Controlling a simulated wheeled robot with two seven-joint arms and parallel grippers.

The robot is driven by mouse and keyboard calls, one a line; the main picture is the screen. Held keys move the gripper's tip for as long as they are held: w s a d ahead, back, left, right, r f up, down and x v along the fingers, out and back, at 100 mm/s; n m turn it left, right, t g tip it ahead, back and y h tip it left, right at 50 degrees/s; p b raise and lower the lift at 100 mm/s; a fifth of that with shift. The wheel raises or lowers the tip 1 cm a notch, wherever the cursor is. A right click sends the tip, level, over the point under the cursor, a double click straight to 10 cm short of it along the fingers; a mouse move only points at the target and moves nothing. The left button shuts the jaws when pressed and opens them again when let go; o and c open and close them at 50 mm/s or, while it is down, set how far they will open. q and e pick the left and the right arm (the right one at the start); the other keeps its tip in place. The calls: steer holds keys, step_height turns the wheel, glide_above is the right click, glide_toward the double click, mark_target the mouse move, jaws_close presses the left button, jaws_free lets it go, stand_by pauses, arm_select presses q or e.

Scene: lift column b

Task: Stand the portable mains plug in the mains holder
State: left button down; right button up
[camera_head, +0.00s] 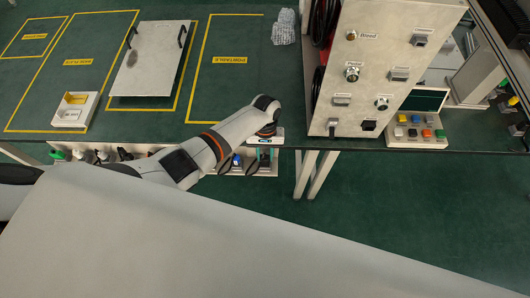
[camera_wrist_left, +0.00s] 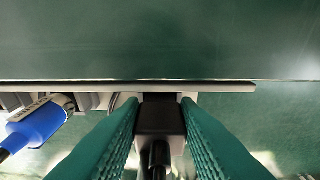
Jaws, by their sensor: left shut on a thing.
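My left gripper (camera_head: 264,141) is at the table's front edge, reaching down by a row of holders; it fills the lower part of the left wrist view (camera_wrist_left: 160,102). Its two green ribbed fingers are shut on a black plug (camera_wrist_left: 160,118) with a black cable running down. The plug's top lies against a grey holder rail (camera_wrist_left: 222,87) under the table edge. I cannot tell whether it sits in a slot or only in front of one. A blue plug (camera_wrist_left: 38,122) hangs from the rail to the left. My right gripper is not in view.
The green table (camera_head: 285,85) has yellow-outlined areas, a grey plate (camera_head: 150,60) with two handles and a small white box (camera_head: 73,110). A grey connector panel (camera_head: 378,60) stands close right of my gripper. A button box (camera_head: 415,130) is beyond it.

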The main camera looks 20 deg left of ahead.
arm_select(q)
steer(key=shift+f+b, duration=0.35)
steer(key=shift+f, duration=0.2)
steer(key=c, duration=1)
jaws_free()
steer(key=shift+r, duration=0.1)
steer(key=p+v, duration=0.3)
steer(key=s+p+v, duration=0.1)
steer(key=p+v, duration=0.1)
steer(key=p, duration=0.1)
steer(key=s+p+v, duration=0.1)
steer(key=p+v, duration=0.2)
steer(key=shift+d+r, duration=0.2)
steer(key=shift+r, duration=0.35)
